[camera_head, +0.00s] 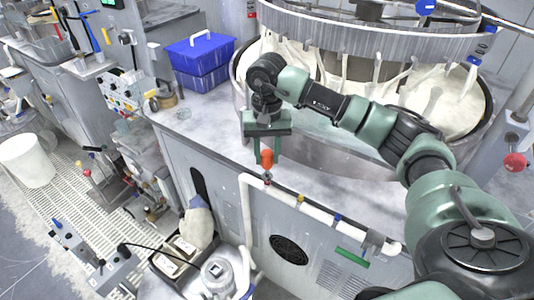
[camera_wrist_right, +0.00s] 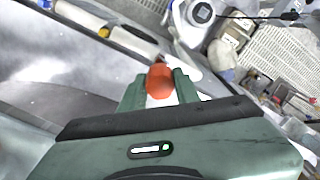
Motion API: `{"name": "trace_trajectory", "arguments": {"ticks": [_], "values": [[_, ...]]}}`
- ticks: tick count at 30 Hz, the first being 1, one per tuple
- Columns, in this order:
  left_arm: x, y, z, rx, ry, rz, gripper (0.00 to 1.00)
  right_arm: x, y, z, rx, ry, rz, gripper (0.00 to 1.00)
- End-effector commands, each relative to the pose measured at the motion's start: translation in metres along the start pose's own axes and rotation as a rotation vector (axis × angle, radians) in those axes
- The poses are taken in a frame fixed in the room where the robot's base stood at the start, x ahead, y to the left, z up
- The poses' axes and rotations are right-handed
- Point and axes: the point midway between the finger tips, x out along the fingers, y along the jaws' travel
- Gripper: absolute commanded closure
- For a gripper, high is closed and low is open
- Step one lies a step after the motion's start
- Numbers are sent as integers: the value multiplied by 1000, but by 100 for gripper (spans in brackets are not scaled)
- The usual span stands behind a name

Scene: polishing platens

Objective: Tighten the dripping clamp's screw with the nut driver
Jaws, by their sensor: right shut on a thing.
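My right gripper (camera_head: 266,158) is shut on the orange handle of the nut driver (camera_head: 267,161) above the front edge of the bench. In the right wrist view the orange handle (camera_wrist_right: 160,82) sits between the fingers (camera_wrist_right: 160,86). The driver points down at the white pipe (camera_head: 318,212) along the cabinet front. A small red and dark fitting shows just under the handle; I cannot tell whether the driver touches it. A yellow clamp (camera_head: 301,199) and a blue clamp (camera_head: 337,217) sit farther right on the pipe. I cannot make out a drip. My left gripper is not in view.
A large round polishing machine (camera_head: 370,37) stands behind my right arm. A blue box (camera_head: 201,62) sits on the bench at its left. A tray (camera_head: 163,262) with containers and a white pail (camera_head: 27,160) stand lower left.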

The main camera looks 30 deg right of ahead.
Motion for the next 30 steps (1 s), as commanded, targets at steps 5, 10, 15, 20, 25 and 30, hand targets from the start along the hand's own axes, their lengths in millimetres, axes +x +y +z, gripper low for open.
{"name": "trace_trajectory", "arguments": {"ticks": [5,10,15,20,25,30], "values": [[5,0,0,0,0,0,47,6,0,0,0,0,0,100],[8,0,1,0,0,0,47,10,0,0,0,0,0,100],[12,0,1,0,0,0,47,14,0,0,0,0,0,100],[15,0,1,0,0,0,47,18,0,0,0,0,0,100],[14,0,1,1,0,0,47,16,0,0,0,0,0,43],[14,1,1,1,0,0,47,16,0,0,0,0,0,43]]}}
